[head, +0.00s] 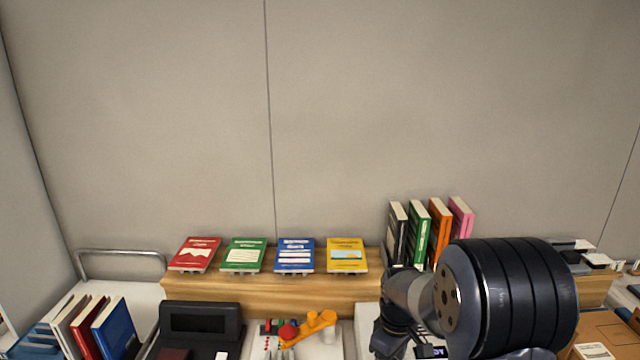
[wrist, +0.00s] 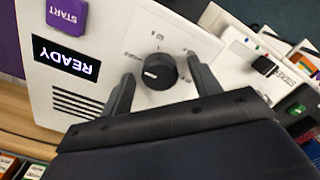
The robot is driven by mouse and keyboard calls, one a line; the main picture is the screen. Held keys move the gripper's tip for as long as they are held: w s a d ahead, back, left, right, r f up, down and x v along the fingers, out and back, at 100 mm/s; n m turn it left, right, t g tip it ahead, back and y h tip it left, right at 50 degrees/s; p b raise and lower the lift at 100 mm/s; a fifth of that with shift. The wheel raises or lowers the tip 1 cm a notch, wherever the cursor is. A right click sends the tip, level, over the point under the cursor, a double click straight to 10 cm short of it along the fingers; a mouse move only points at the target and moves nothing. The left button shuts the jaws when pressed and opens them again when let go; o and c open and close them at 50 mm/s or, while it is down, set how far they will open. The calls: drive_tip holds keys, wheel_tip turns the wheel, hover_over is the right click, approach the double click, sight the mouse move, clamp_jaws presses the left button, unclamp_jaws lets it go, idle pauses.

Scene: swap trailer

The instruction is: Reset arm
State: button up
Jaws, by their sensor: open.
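My arm (head: 500,298) fills the lower right of the head view, and its gripper end is hidden there. In the wrist view my gripper (wrist: 160,82) is open, with its two fingers apart on either side of a black round knob (wrist: 160,71). The knob sits on a white panel (wrist: 112,25) and carries a white pointer line. I cannot tell whether the fingers touch it. The panel also has a purple START button (wrist: 67,14) and a dark display reading READY (wrist: 66,60), both upside down in this view.
A wooden ledge (head: 270,294) holds red, green, blue and yellow books lying in a row. Several upright books (head: 430,230) stand right of them, near my arm. More books (head: 115,328), a black device (head: 200,325) and an orange lever-like part (head: 310,327) are at lower left and middle.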

wheel_tip(320, 180, up, 11)
drive_tip(key=b, duration=0.1)
drive_tip(key=shift+n, duration=0.3)
wheel_tip(320, 180, down, 10)
drive_tip(key=shift+f+p, duration=0.25)
drive_tip(key=shift+p, duration=0.25)
drive_tip(key=shift+f, duration=0.25)
drive_tip(key=m+p, duration=0.1)
drive_tip(key=m, duration=0.5)
drive_tip(key=m+p, duration=0.2)
drive_tip(key=m, duration=0.4)
wheel_tip(320, 180, up, 11)
drive_tip(key=b, duration=0.1)
drive_tip(key=shift+s+f, duration=0.1)
drive_tip(key=shift+f, duration=0.05)
